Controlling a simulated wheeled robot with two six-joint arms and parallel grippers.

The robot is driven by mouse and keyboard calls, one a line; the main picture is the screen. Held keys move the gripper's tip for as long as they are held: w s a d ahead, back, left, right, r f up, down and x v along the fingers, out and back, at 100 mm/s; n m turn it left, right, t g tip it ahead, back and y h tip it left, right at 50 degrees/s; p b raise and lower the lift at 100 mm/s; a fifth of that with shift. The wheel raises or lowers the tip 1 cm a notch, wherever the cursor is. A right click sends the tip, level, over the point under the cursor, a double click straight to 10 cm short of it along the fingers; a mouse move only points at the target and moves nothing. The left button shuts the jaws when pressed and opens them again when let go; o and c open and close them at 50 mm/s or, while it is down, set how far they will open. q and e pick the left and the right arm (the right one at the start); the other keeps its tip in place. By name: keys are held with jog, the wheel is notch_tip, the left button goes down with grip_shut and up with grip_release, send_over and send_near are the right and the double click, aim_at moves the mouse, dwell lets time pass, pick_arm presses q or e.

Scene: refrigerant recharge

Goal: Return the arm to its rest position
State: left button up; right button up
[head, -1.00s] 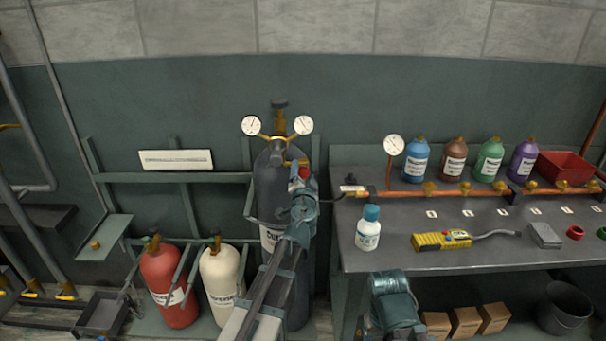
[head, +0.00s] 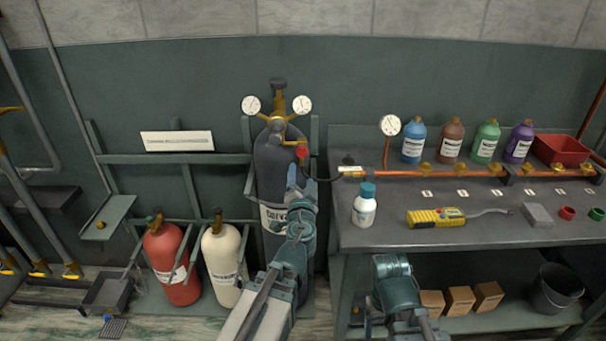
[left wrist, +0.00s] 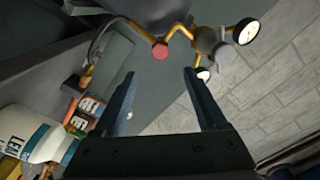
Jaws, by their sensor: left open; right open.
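My left gripper (head: 301,180) is open and empty in front of the dark grey cylinder (head: 268,168), below its red valve knob (head: 302,152). In the left wrist view the two fingers (left wrist: 160,78) stand apart with nothing between them. The red knob (left wrist: 160,50) lies beyond the fingertips, apart from them. My left arm reaches up from the bottom centre and hides part of the cylinder's label. My right arm's end (head: 391,268) is low in front of the bench; its fingers are hard to make out, and it holds nothing that I can see.
The bench (head: 390,232) at right carries a white bottle with a blue cap (head: 365,205), a yellow detector (head: 436,217) and several coloured bottles. A red cylinder (head: 170,265) and a cream cylinder (head: 222,262) stand left of my left arm. A hose joins the regulator to the bench pipe.

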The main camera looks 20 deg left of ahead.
pick_arm(q)
jog(key=s+d+f+n+g+y+p, duration=0.1)
jog(key=s+d+f+n+g+p, duration=0.1)
jog(key=s+f+n+g+p, duration=0.45)
jog(key=s+d+f+m+g+h+p, duration=0.1)
jog(key=s+d+f+m+g+h, duration=0.1)
jog(key=s+d+g, duration=0.3)
jog(key=s+d+f+m+g+h+p, duration=0.1)
jog(key=s+d+g, duration=0.5)
jog(key=s, duration=0.7)
notch_tip(320, 180, down, 3)
jog(key=shift+d+f+m+h+p, duration=0.1)
jog(key=shift+d+m+h+p, duration=0.2)
jog(key=shift+d+m+h, duration=0.6)
